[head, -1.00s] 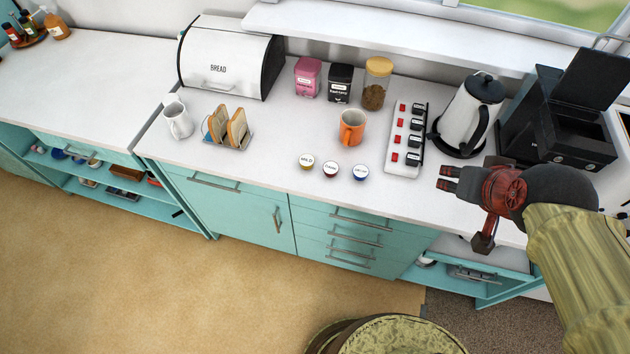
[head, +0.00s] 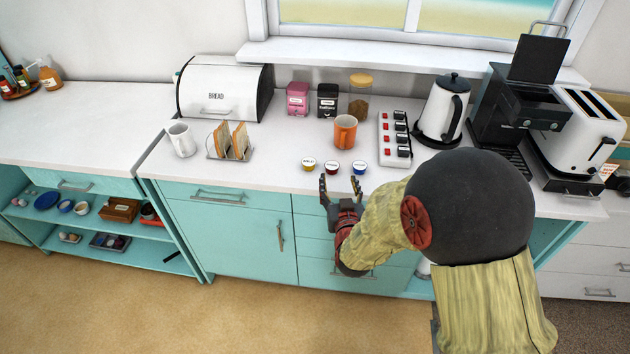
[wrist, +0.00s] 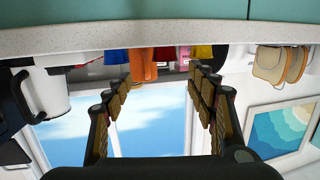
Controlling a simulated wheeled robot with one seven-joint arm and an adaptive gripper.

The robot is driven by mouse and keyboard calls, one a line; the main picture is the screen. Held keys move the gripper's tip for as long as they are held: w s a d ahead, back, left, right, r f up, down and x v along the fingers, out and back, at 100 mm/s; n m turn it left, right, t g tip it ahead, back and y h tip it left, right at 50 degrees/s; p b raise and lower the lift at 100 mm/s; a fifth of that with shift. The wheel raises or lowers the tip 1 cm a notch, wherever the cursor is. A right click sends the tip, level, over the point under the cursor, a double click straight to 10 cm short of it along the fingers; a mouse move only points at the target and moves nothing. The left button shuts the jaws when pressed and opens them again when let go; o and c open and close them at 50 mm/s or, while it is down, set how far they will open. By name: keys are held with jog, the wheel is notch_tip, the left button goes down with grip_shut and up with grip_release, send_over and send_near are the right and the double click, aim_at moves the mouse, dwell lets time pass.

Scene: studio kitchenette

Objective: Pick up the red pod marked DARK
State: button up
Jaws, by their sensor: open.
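The red pod (head: 331,168) stands near the counter's front edge, between a yellow pod (head: 308,164) and a blue pod (head: 359,167). Its white top carries a label too small to read surely now. My gripper (head: 340,184) is open and empty at the counter's front edge, fingers pointing toward the pods, with a gap left before the red pod. The wrist view is upside down; there the red pod (wrist: 165,53) shows beyond and between the open fingers (wrist: 160,88), with the blue pod (wrist: 115,55) at left and the yellow pod (wrist: 201,52) at right.
An orange mug (head: 345,132) stands behind the pods. A switch strip (head: 394,140) and kettle (head: 442,110) are to the right. A toast rack (head: 229,142) and white jug (head: 181,140) are to the left. Canisters (head: 327,101) stand farther back. Counter between rack and pods is clear.

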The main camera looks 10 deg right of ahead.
aim_at(333, 169)
jog(key=shift+b+x, duration=0.3)
jog(key=shift+x, duration=0.95)
jog(key=w+b, duration=0.1)
jog(key=w, duration=0.1)
jog(key=w+f+b, duration=0.1)
jog(key=w, duration=0.1)
jog(key=shift+a+f, duration=0.2)
jog(key=shift+w, duration=0.65)
jog(key=shift+c, duration=1.4)
jog(key=c, duration=0.6)
